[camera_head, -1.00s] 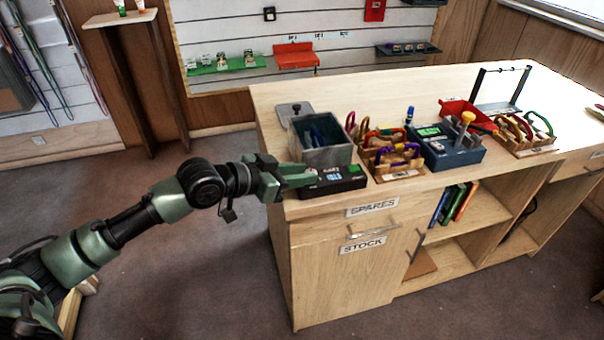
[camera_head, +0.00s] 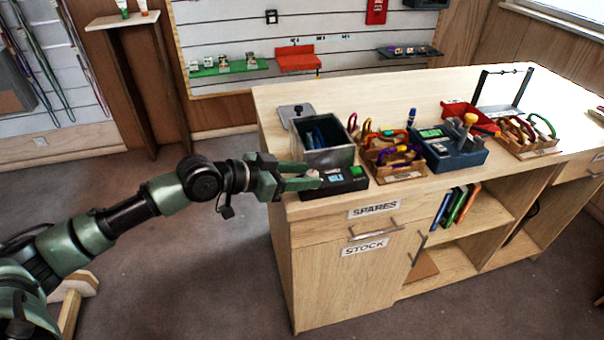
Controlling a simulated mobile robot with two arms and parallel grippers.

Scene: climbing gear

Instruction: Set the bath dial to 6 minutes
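The bath is an open grey tank (camera_head: 328,157) near the left end of the wooden counter, with dark blue items inside. In front of it sits a black control box (camera_head: 345,187) with a small lit display (camera_head: 337,177) and a green button (camera_head: 357,170). Its reading is too small to tell. My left gripper (camera_head: 314,177) reaches in from the left, its fingers at the box's left end. A small pale knob, apparently the dial (camera_head: 313,173), shows between the fingertips, mostly hidden. I cannot tell whether the fingers press on it. My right gripper is not in view.
A grey lid (camera_head: 294,111) lies behind the tank. Right of the box stand a wooden rack of coloured carabiners (camera_head: 397,165), a blue device (camera_head: 450,150) and a red tray (camera_head: 462,112). Another carabiner rack (camera_head: 525,140) is farther right.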

